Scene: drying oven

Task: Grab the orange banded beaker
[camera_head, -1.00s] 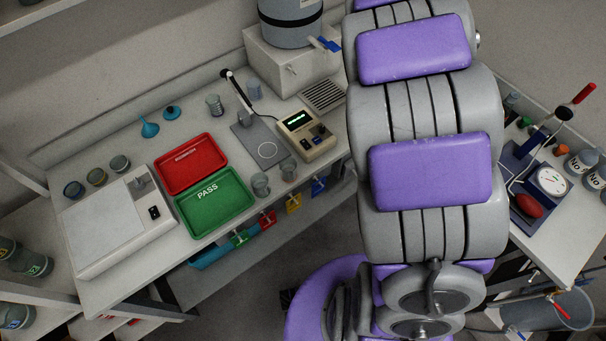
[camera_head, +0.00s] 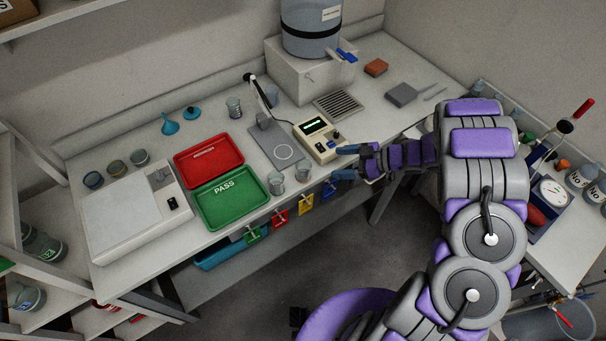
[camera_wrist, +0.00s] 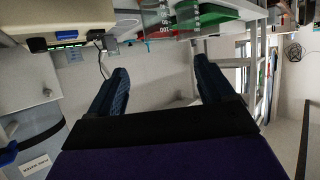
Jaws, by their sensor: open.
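Three beakers stand in a row behind the flat white unit at the bench's left; the middle beaker (camera_head: 116,168) seems to have a dull orange-brown band, too small to be sure. The left beaker (camera_head: 93,180) has a blue band; the right beaker (camera_head: 139,157) looks greyish. My gripper (camera_head: 345,162) is open and empty by the bench's front edge, beside the cream instrument and well right of that row. Its spread fingers show in the wrist view (camera_wrist: 162,88), where the scene is upside down and clear graduated beakers (camera_wrist: 186,16) are near the top.
Two clear beakers (camera_head: 276,183) (camera_head: 303,172) stand right of the green PASS tray (camera_head: 230,207). A red tray (camera_head: 208,158), a stand with an arm (camera_head: 270,140) and the cream instrument (camera_head: 318,138) crowd the middle. Coloured clips (camera_head: 279,219) hang at the front edge.

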